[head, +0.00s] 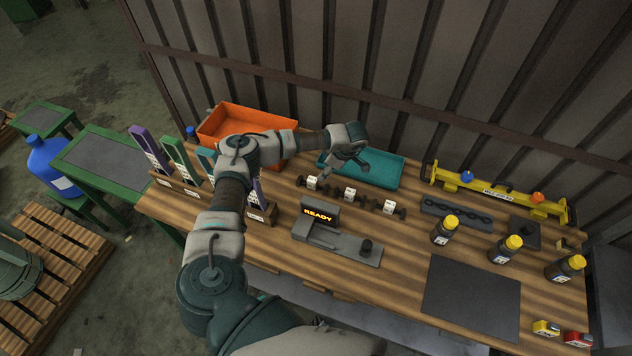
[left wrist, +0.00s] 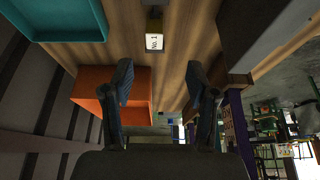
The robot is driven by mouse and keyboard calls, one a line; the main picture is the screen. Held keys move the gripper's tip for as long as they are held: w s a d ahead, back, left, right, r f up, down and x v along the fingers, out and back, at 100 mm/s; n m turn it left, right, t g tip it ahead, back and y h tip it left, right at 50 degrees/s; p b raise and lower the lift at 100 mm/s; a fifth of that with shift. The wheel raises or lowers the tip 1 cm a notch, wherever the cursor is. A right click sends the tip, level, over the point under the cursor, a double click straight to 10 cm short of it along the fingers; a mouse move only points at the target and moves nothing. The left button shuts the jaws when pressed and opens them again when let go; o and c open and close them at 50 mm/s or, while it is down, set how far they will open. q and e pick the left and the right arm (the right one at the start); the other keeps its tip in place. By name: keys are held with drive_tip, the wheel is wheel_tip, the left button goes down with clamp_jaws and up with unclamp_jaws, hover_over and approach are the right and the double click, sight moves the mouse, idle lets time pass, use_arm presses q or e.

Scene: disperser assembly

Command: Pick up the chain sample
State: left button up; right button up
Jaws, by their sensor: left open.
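Three small dark pieces with white tags stand in a row on the wooden bench: a left one (head: 312,183), a middle one (head: 350,194) and a right one (head: 389,207). A dark linked chain (head: 457,211) lies in a grey tray farther right. I cannot tell for sure which is the chain sample. My left gripper (head: 345,168) is open and empty above the tagged row, near the teal tray. In the left wrist view, its two fingers (left wrist: 158,76) are spread, with a "No. 1" tag (left wrist: 154,43) beyond them. My right gripper is not in view.
An orange bin (head: 248,118) and a teal tray (head: 385,171) stand at the back. A "READY" device (head: 320,216) sits in front of the row. Yellow-capped bottles (head: 445,230), a yellow bar fixture (head: 490,187) and a bare dark mat (head: 470,298) are to the right.

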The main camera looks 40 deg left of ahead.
sight(314, 180)
use_arm(q)
drive_tip(key=x, duration=0.7)
drive_tip(key=shift+w+a+p, duration=0.2)
drive_tip(key=shift+a+p, duration=0.2)
drive_tip(key=shift+a, duration=0.1)
drive_tip(key=shift+x, duration=0.8)
drive_tip(key=p+x, duration=0.1)
drive_tip(key=x, duration=0.2)
drive_tip(key=shift+w+d, duration=0.15)
drive_tip(key=shift+f, duration=0.35)
drive_tip(key=shift+a+f, duration=0.1)
drive_tip(key=shift+a, duration=0.25)
drive_tip(key=c, duration=0.9)
drive_tip(key=shift+a, duration=0.1)
clamp_jaws()
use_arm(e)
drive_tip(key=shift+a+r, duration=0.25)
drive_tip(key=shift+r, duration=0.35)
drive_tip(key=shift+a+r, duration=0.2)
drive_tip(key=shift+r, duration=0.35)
